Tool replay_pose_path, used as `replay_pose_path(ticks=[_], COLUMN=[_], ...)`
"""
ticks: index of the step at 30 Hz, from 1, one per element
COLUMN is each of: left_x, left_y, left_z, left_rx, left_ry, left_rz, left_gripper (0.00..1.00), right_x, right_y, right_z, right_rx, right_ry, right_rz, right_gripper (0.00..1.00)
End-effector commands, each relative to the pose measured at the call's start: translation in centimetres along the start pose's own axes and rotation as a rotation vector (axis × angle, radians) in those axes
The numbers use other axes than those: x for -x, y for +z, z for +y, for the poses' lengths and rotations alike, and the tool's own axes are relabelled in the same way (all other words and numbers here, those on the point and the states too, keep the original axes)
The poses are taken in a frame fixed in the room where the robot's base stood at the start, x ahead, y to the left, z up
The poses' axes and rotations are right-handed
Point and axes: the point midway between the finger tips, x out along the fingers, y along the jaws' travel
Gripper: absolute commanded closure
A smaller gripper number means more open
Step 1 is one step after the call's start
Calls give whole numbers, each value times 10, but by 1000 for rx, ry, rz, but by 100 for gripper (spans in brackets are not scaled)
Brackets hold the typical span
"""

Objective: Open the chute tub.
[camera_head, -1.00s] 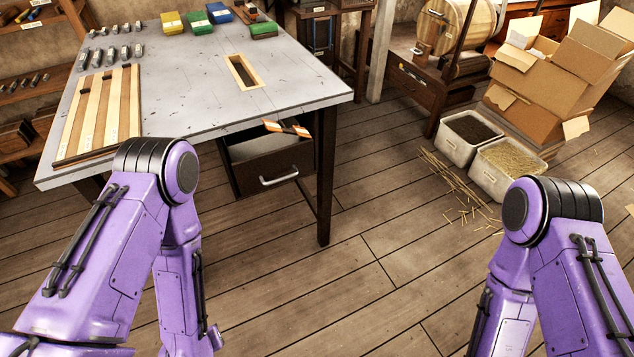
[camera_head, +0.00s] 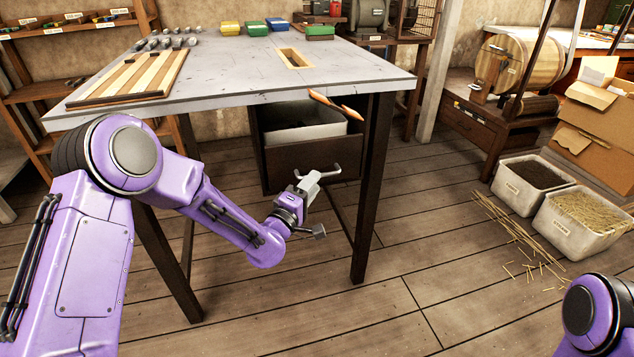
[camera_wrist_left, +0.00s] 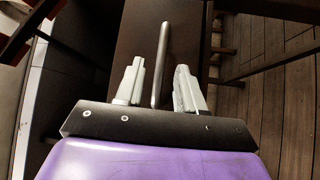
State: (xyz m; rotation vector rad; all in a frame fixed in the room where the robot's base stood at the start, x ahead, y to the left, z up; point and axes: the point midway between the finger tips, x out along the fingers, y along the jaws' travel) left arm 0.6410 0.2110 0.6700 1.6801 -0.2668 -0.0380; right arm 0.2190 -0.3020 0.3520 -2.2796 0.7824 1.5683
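The chute tub (camera_head: 275,164) is a dark drawer-like box under the grey workbench. Its pale inside shows above the dark front panel. A metal bar handle (camera_head: 331,174) sticks out from the front; in the left wrist view the handle (camera_wrist_left: 163,60) runs between the two fingers. My left gripper (camera_head: 317,206) is at the handle, fingers apart, one on each side of the bar. The left wrist view shows gaps between the bar and both fingers (camera_wrist_left: 159,88). The gripper partly hides the handle in the head view. My right gripper is out of view; only part of that arm shows.
The workbench (camera_head: 225,70) stands over the tub, with a dark leg (camera_head: 371,190) just right of it. An orange-brown piece (camera_head: 335,103) sticks out at the bench edge above the tub. Two bins (camera_head: 528,190) and loose straw lie on the floor at right. The floor in front is clear.

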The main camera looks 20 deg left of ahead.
Motion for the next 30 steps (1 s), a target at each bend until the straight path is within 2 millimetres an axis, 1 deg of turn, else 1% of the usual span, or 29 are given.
replay_pose_path(ticks=[1,3,6,14,15,17,18,26,30], left_x=[-9,-19,-28,-30,-30,-30,-30,-30,-31], left_y=[0,0,0,0,0,0,0,1,6], left_z=[-1,-1,-2,-1,-1,-1,-1,-1,-1], left_rx=[-2,-2,-1,-1,-1,-1,-1,-1,-1], left_ry=[1,0,-2,-3,-3,-3,-3,-3,-4], left_rz=[1,0,0,0,0,0,0,0,0], left_gripper=[62,62,62,62,68,88,100,100,100], right_x=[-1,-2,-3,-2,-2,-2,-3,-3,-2], right_y=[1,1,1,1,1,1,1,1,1], right_z=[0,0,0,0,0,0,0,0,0], right_rx=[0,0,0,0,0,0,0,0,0], right_ry=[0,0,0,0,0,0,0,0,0], right_rz=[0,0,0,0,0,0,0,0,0], right_gripper=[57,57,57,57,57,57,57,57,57])
